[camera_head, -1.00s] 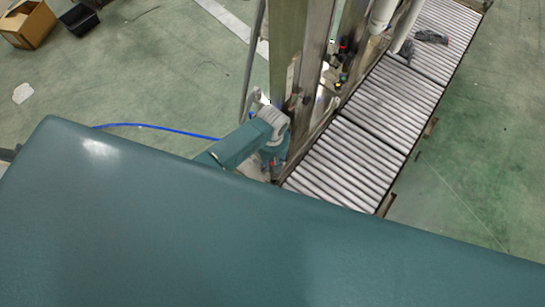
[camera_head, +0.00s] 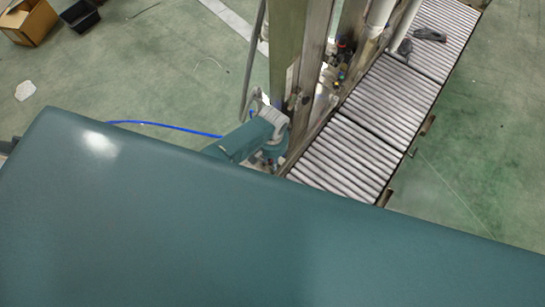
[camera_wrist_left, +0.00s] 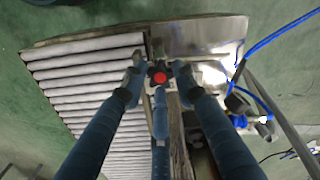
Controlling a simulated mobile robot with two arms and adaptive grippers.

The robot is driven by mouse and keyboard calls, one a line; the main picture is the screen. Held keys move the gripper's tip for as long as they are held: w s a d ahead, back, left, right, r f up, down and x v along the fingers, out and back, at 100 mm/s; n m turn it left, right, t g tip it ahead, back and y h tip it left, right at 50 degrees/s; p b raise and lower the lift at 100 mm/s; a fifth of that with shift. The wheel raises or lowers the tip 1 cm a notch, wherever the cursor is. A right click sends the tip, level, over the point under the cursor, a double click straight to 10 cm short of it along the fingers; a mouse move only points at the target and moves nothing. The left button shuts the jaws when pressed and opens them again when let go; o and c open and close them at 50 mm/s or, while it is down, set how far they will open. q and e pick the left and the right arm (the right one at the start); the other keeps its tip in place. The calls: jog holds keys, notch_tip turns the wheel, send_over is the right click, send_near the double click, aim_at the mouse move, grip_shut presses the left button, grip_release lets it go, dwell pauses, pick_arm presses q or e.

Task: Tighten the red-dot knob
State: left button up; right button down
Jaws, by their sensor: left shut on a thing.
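The red-dot knob (camera_wrist_left: 160,77) shows in the left wrist view as a dark knob with a round red face, beside the end of the rollers. My left gripper (camera_wrist_left: 160,75) has its blue fingers around the knob, with a fingertip on each side and one below. It is shut on the knob, and the fingers hide parts of its sides. In the head view my left wrist and gripper (camera_head: 273,155) are at the foot of the metal post, partly hidden, and the knob cannot be made out there. My right gripper is not in view.
A roller conveyor (camera_head: 350,155) runs beside the metal post (camera_head: 287,60), with a dark grey object (camera_head: 430,34) on its far rollers. Blue hoses (camera_wrist_left: 275,35) and fittings lie right of the knob. A cardboard box (camera_head: 30,22) stands far left on open green floor.

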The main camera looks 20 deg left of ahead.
pick_arm(q)
jog(key=shift+m, duration=2.2)
jog(key=o, duration=1.1)
jog(key=shift+o, duration=0.2)
notch_tip(320, 180, up, 12)
